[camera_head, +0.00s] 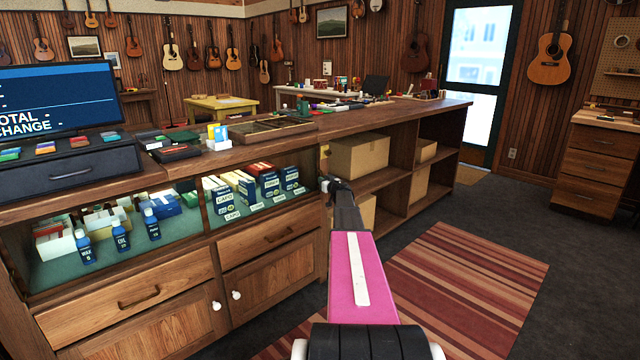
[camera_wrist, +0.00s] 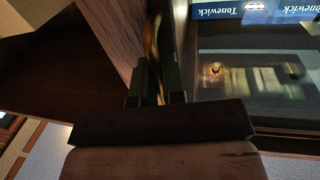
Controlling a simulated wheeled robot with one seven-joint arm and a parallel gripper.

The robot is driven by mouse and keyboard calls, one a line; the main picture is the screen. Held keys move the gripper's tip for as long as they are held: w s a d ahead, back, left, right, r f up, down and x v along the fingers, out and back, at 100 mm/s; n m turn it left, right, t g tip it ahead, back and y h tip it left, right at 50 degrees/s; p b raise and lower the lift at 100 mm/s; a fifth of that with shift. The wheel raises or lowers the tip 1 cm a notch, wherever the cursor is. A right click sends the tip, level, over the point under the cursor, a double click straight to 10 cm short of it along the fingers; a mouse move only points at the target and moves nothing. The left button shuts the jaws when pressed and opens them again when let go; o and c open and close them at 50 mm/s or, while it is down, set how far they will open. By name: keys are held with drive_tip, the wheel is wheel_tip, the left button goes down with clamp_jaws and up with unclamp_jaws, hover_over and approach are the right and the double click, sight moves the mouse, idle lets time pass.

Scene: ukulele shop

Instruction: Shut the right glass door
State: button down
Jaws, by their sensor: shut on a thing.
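The right glass door (camera_head: 262,190) fronts the lit right compartment of the display counter, with blue and white boxes behind it. In the wrist view, a dark, reflective glass pane (camera_wrist: 235,75) fills the right side. My gripper (camera_head: 335,186) is at the right end of this compartment. In the wrist view, my gripper (camera_wrist: 156,82) is shut on a curved brass handle (camera_wrist: 152,42). The handle's lower part is hidden between the fingers. I cannot tell how far the door stands from its frame.
Wooden drawers and cupboards (camera_head: 270,285) lie below the glass compartments. Open shelves with cardboard boxes (camera_head: 360,156) stand right of my gripper. A striped rug (camera_head: 470,285) covers the floor at right, where there is free room. The left glass compartment (camera_head: 110,225) holds small bottles and boxes.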

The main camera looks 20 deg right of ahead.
drive_tip(key=shift+w+d, duration=0.15)
drive_tip(key=shift+d, duration=0.15)
drive_tip(key=c, duration=1.2)
unclamp_jaws()
drive_tip(key=shift+d, duration=0.1)
drive_tip(key=shift+c, duration=0.2)
drive_tip(key=s+d, duration=0.1)
drive_tip(key=s, duration=0.9)
drive_tip(key=shift+s, duration=0.4)
